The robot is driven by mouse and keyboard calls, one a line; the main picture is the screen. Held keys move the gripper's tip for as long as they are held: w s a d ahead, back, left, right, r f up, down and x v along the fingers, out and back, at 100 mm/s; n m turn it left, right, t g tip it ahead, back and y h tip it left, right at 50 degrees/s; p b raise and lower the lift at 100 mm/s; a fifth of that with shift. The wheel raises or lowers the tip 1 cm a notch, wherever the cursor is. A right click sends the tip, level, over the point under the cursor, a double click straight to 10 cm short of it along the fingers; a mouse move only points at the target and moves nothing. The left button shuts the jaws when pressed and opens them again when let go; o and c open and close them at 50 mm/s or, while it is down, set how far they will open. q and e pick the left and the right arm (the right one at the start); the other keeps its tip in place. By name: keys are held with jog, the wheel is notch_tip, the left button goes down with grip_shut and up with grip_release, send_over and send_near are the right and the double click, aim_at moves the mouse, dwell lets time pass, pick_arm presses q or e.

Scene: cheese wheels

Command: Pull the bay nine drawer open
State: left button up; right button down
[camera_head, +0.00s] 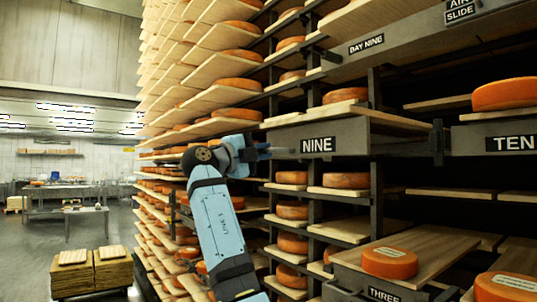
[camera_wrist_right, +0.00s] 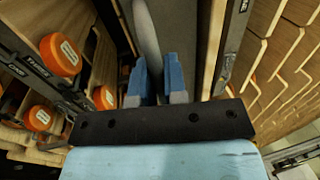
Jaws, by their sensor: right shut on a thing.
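The drawer labelled NINE (camera_head: 285,139) has a grey front with a black and white label, and a pale wooden board shows above and behind it. A BAY NINE sign (camera_head: 366,44) is on the grey beam above. My right gripper (camera_head: 268,153) is at the left part of this drawer's front, at the end of my blue arm. In the right wrist view, its blue fingers (camera_wrist_right: 157,82) are shut on a grey bar-like handle (camera_wrist_right: 148,38). The exact grip is partly hidden by the fingers. My left gripper is not in view.
A TEN drawer (camera_head: 467,142) is on the right, with an orange cheese wheel (camera_head: 504,94) above it. A THREE board (camera_head: 430,250) with cheese juts out below. Shelves of cheese wheels run back left. A pallet stack (camera_head: 88,272) stands on the open floor.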

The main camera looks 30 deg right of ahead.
jog(key=shift+a, duration=0.35)
jog(key=c, duration=1.2)
grip_release()
jog(key=b+v, duration=0.1)
jog(key=v, duration=1.2)
jog(key=shift+s+a+f, duration=0.1)
jog(key=shift+a, duration=0.3)
